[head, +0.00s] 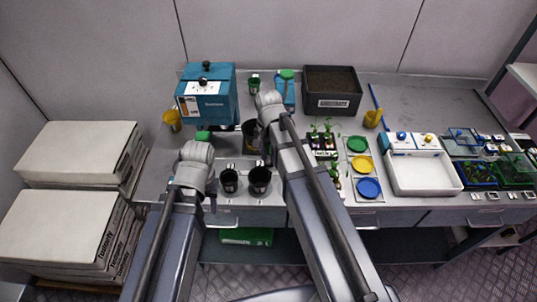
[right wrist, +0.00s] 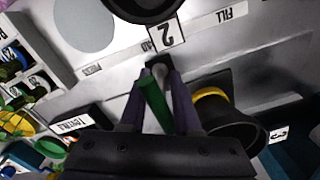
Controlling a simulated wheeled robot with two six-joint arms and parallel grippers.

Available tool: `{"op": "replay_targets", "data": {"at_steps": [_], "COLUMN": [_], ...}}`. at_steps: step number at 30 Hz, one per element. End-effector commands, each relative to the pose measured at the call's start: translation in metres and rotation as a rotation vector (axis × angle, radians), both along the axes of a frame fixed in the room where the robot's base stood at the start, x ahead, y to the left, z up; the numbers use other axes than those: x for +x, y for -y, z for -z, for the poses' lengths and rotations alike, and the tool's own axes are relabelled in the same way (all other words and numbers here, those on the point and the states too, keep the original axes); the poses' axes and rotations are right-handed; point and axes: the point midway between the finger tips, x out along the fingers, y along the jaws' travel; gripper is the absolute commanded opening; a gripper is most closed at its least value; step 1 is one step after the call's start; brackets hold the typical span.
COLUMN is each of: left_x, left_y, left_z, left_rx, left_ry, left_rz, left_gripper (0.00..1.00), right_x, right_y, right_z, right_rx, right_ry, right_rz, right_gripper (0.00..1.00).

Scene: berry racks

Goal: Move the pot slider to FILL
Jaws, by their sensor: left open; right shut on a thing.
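A green upright piece (right wrist: 153,104) with a dark foot stands between the fingers of my right gripper (right wrist: 160,82) in the right wrist view. The fingers are shut on it; it appears to be the slider's handle. The dark foot meets a pale strip (right wrist: 265,50) on the grey surface. A FILL label (right wrist: 234,12) is up and to the right of the fingers, and another label lies to the left, hard to read. In the head view my right arm hides its fingertips. My left gripper (head: 190,190) is open over the table's left part, its fingertips poorly visible.
Black pots (head: 229,181) (head: 260,180) stand at the table's front between my arms. A blue box (head: 208,95) and soil bin (head: 333,90) stand behind.

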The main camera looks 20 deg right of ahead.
Motion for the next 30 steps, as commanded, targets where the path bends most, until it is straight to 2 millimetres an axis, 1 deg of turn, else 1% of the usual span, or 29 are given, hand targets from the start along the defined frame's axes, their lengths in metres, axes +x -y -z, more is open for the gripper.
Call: {"op": "replay_targets", "data": {"at_steps": [5, 8, 11, 15, 18, 21, 24, 30], "left_x": [0.000, 0.000, 0.000, 0.000, 0.000, 0.000, 0.000, 0.000], "left_y": [0.000, 0.000, 0.000, 0.000, 0.000, 0.000, 0.000, 0.000], "left_z": [0.000, 0.000, 0.000, 0.000, 0.000, 0.000, 0.000, 0.000], "left_rx": [0.000, 0.000, 0.000, 0.000, 0.000, 0.000, 0.000, 0.000], "left_ry": [0.000, 0.000, 0.000, 0.000, 0.000, 0.000, 0.000, 0.000], "left_rz": [0.000, 0.000, 0.000, 0.000, 0.000, 0.000, 0.000, 0.000], "left_gripper": [0.41, 0.41, 0.41, 0.41, 0.41, 0.41, 0.41, 0.41], "right_x": [0.000, 0.002, 0.009, 0.020, 0.025, 0.029, 0.029, 0.029], "right_y": [0.000, -0.005, -0.025, -0.061, -0.081, -0.094, -0.100, -0.102], "right_z": [0.000, 0.000, 0.000, 0.000, 0.000, 0.000, 0.000, 0.000], "right_rx": [0.000, 0.000, 0.000, 0.000, 0.000, 0.000, 0.000, 0.003], "right_ry": [0.000, 0.000, 0.000, 0.000, 0.000, 0.000, 0.000, 0.001], "right_rz": [0.004, 0.002, -0.001, -0.002, 0.000, 0.002, 0.004, 0.005], "right_gripper": [0.00, 0.00, 0.00, 0.00, 0.00, 0.00, 0.00, 0.00]}}
